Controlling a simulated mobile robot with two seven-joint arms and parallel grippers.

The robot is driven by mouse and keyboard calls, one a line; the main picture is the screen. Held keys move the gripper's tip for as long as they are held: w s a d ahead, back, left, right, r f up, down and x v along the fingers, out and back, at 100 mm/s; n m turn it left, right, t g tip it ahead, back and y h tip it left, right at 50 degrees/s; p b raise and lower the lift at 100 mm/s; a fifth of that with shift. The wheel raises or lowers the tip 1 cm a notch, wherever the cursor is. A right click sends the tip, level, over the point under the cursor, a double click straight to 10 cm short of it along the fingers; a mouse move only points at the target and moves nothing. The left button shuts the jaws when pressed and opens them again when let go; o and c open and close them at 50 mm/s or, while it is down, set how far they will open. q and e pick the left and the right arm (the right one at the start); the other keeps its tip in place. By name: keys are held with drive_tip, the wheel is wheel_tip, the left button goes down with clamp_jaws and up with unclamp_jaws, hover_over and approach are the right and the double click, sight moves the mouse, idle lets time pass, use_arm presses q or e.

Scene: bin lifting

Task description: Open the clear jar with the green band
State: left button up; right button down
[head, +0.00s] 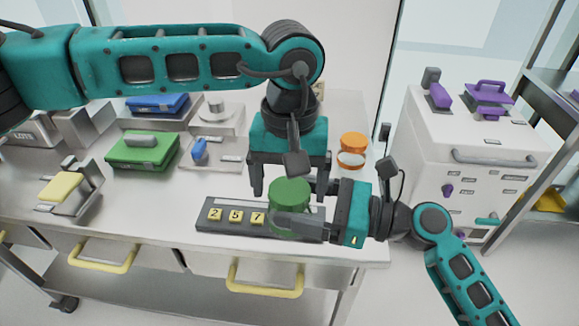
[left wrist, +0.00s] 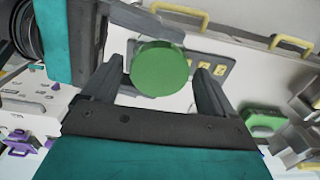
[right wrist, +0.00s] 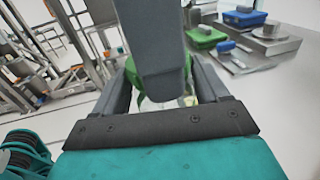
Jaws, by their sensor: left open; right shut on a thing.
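The jar with the green lid (head: 290,190) stands upright at the bench's front edge, by a dark plate. Its green top also shows in the left wrist view (left wrist: 160,68). My right gripper (head: 302,206) reaches in from the right and is shut around the jar's body, which its fingers mostly hide. My left gripper (head: 288,184) points down above the jar, its open fingers on either side of the lid, with gaps showing in the left wrist view. In the right wrist view, a grey finger hides much of the jar (right wrist: 187,101).
The dark plate (head: 222,227) bears yellow number tiles. An orange-lidded jar (head: 353,143) stands behind my right gripper. A green case (head: 142,152), a blue case (head: 157,103) and a scale (head: 216,113) sit at the left. A white cabinet (head: 420,130) stands at right.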

use_arm(q)
drive_tip(key=shift+c, duration=0.2)
drive_tip(key=c, duration=1)
drive_tip(key=shift+n, duration=1.7)
drive_tip(key=shift+c, duration=0.2)
drive_tip(key=o, duration=1.2)
drive_tip(key=shift+c, duration=0.2)
